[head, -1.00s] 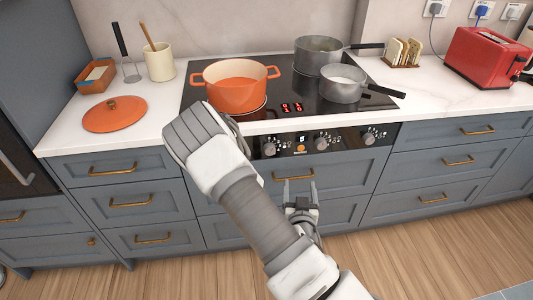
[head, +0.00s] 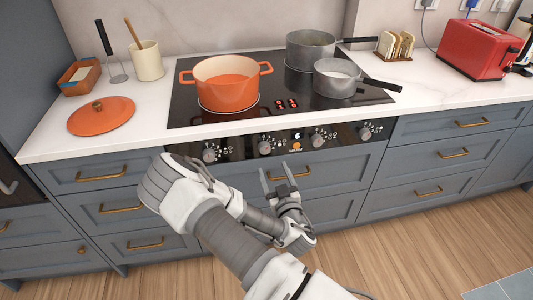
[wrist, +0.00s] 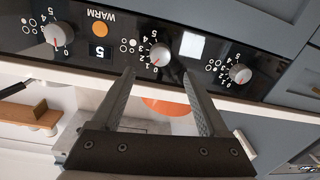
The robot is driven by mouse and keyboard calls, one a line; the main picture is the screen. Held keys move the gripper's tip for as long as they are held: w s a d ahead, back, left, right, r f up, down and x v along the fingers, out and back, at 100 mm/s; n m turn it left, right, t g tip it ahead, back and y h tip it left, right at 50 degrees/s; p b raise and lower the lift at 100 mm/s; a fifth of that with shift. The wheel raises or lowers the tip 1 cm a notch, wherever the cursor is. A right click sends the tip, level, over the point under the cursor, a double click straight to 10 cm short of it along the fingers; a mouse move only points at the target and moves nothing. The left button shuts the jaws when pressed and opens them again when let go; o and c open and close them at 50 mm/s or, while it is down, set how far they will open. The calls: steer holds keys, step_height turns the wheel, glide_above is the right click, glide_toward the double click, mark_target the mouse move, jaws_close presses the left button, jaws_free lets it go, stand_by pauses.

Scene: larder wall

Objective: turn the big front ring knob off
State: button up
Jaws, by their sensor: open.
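The black control strip (head: 238,148) on the hob front carries several silver knobs and a small lit display (head: 297,135). The knob left of the display (head: 265,148) also shows in the wrist view (wrist: 160,55), above and between my fingertips. The leftmost knob (head: 210,154) shows at right in the wrist view (wrist: 240,73). The knob right of the display (head: 317,140) shows at left there (wrist: 58,35). Which one serves the big front ring, I cannot tell. My gripper (head: 275,167) is open and empty, just below the strip; it touches no knob visibly.
An orange pot (head: 226,90) stands front left on the black glass hob (head: 283,120); two grey pans (head: 310,50) stand at right. An orange lid (head: 101,116) lies on the left counter. Drawers with brass handles (head: 290,174) sit below the strip.

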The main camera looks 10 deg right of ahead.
mark_target(266, 151)
steer(key=w, duration=0.8)
steer(key=shift+w+a, duration=0.25)
steer(key=shift+w, duration=0.15)
jaws_close()
